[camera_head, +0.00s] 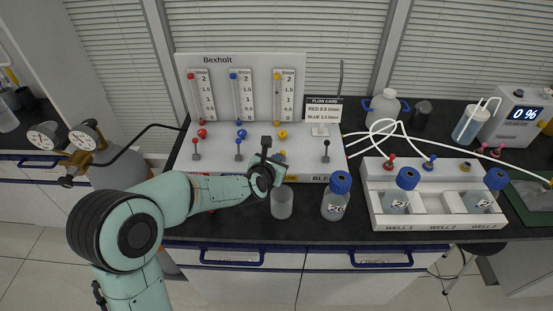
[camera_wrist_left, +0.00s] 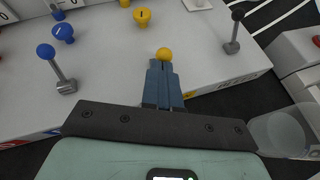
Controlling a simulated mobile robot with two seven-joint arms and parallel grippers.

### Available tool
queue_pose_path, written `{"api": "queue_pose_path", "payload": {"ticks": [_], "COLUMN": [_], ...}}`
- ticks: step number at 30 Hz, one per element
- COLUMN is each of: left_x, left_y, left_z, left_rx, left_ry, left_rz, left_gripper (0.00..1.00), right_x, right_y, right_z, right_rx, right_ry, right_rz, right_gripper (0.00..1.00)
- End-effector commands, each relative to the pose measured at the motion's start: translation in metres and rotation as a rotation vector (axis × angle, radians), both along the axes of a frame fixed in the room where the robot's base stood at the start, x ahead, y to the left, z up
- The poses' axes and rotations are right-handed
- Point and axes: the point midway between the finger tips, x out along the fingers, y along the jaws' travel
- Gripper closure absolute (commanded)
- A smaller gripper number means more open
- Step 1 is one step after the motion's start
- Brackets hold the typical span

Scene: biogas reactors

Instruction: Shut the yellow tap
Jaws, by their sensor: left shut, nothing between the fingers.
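The yellow tap is a lever with a yellow ball end, which shows in the left wrist view (camera_wrist_left: 164,54) just beyond the tips of my left gripper (camera_wrist_left: 162,68). Its stem and base are hidden behind the fingers. I cannot tell whether the fingers touch the ball. The gripper is shut with nothing between its fingers. In the head view my left gripper (camera_head: 277,161) is over the front of the white Bexholt panel (camera_head: 222,172), and only a little of the yellow ball shows. A yellow knob (camera_head: 282,134) sits behind the tap. My right gripper is not in view.
Red (camera_head: 195,143), blue (camera_head: 239,146) and black (camera_head: 326,147) levers stand in the same row. An empty beaker (camera_head: 282,206) and a blue-capped bottle (camera_head: 335,202) stand in front of the panel. A white well rack (camera_head: 430,219) is to the right.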

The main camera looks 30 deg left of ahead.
Motion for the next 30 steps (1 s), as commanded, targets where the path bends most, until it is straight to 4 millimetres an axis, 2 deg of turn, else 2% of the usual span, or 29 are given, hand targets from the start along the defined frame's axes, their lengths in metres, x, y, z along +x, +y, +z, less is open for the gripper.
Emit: {"api": "queue_pose_path", "payload": {"ticks": [15,21,30], "left_x": [0.011,0.020,0.038], "left_y": [0.007,0.013,0.023], "left_z": [0.014,0.019,0.025], "left_rx": [-0.073,-0.074,-0.075], "left_ry": [0.123,0.122,0.122], "left_rz": [0.000,0.002,0.000], "left_gripper": [1.00,1.00,1.00], "right_x": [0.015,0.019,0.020], "right_y": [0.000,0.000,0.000], "right_z": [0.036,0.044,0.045], "right_rx": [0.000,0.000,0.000], "right_ry": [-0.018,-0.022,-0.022], "right_rz": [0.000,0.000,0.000], "right_gripper": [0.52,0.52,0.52]}}
